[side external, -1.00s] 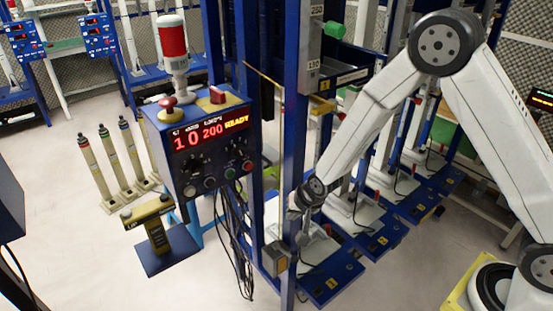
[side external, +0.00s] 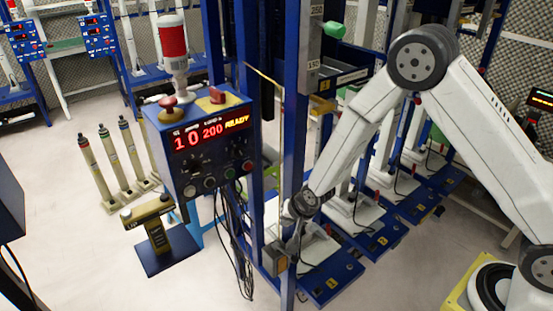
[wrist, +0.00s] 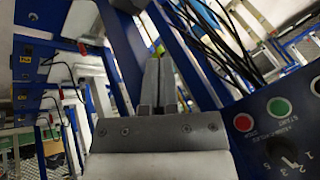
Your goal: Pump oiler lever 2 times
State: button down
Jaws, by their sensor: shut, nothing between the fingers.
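My gripper (side external: 291,245) is low beside the front blue post in the side external view, partly hidden by that post. In the wrist view its fingers (wrist: 158,80) are together with nothing between them. A small grey box with an amber face (side external: 279,263) is on the post just below my gripper. It may be the oiler, but I cannot make out its lever. I cannot tell whether my gripper touches it.
The control box (side external: 203,148) with a lit display and red and green buttons stands left of the post; its panel (wrist: 285,130) is close at the right in the wrist view. Black cables (side external: 236,250) hang below it. Numbered blue bases (side external: 330,284) line the right.

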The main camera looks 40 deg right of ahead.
aim_at(295, 257)
jog(key=shift+s+f, duration=0.4)
jog(key=shift+f, duration=0.9)
jog(key=shift+s+f, duration=0.4)
jog(key=shift+f, duration=0.85)
jog(key=shift+s+f, duration=0.4)
jog(key=shift+f, duration=0.9)
jog(key=shift+s+f, duration=0.25)
jog(key=shift+f, duration=0.7)
dwell(0.4)
jog(key=shift+s+f, duration=0.25)
jog(key=shift+f, duration=0.3)
jog(key=shift+s+f, duration=0.2)
jog(key=shift+f, duration=0.3)
dwell(1.8)
